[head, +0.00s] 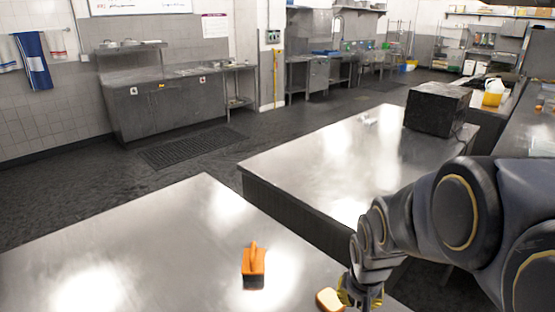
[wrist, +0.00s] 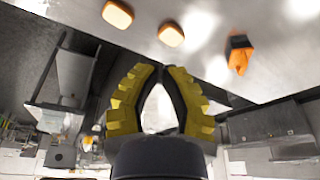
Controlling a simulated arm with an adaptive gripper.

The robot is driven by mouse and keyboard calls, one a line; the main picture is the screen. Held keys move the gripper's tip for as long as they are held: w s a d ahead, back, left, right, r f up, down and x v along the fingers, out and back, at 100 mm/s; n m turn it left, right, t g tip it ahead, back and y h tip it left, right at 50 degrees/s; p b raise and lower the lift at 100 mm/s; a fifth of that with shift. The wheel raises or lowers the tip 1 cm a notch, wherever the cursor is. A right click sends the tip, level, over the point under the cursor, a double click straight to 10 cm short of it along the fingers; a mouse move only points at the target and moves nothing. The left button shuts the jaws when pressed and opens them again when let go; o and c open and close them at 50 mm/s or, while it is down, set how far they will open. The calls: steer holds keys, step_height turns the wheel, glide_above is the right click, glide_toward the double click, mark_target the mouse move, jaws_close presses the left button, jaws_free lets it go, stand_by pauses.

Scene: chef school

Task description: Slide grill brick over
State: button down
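The grill brick (head: 254,268) is orange with a raised handle on top and a black underside. It sits upright on the near steel table (head: 150,250), right of the table's middle in the head view. It also shows in the wrist view (wrist: 239,56) at upper right. My gripper (head: 352,295) is at the table's right edge in the head view, to the right of the brick and apart from it. In the wrist view its yellow and black fingers (wrist: 165,68) lean together, with tips nearly meeting and nothing held between them.
A tan sponge-like block (head: 329,299) lies beside my gripper; the wrist view shows two such blocks, one (wrist: 171,34) nearer the brick and one (wrist: 117,14) farther off. The table left of the brick is clear. A second steel table (head: 310,160) bears a dark box (head: 436,110).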

steer(key=w+a+f+m+t+y, duration=0.15)
steer(key=w+f+t, duration=0.35)
steer(key=w, duration=0.6)
steer(key=w+a+f+m+t+y, duration=0.1)
steer(key=w+a+f+m+t, duration=0.15)
steer(key=w+f, duration=0.65)
steer(key=m+t+y, duration=0.4)
steer(key=t+y, duration=0.1)
steer(key=y, duration=0.1)
glide_toward(261, 258)
steer(key=shift+g, duration=0.25)
steer(key=w+d+r, duration=0.1)
steer(key=d+r, duration=0.1)
steer(key=w+d+r, duration=0.1)
steer(key=w+d, duration=0.1)
steer(key=shift+w+r, duration=0.2)
steer(key=shift+r, duration=0.2)
steer(key=shift+s+a+f+m+t, duration=0.25)
steer(key=shift+a+m+t, duration=0.15)
steer(key=shift+m, duration=0.1)
steer(key=x, duration=1)
steer(key=shift+r, duration=0.15)
steer(key=shift+s+a, duration=1.45)
steer(key=shift+s, duration=0.05)
steer(key=shift+a, duration=0.1)
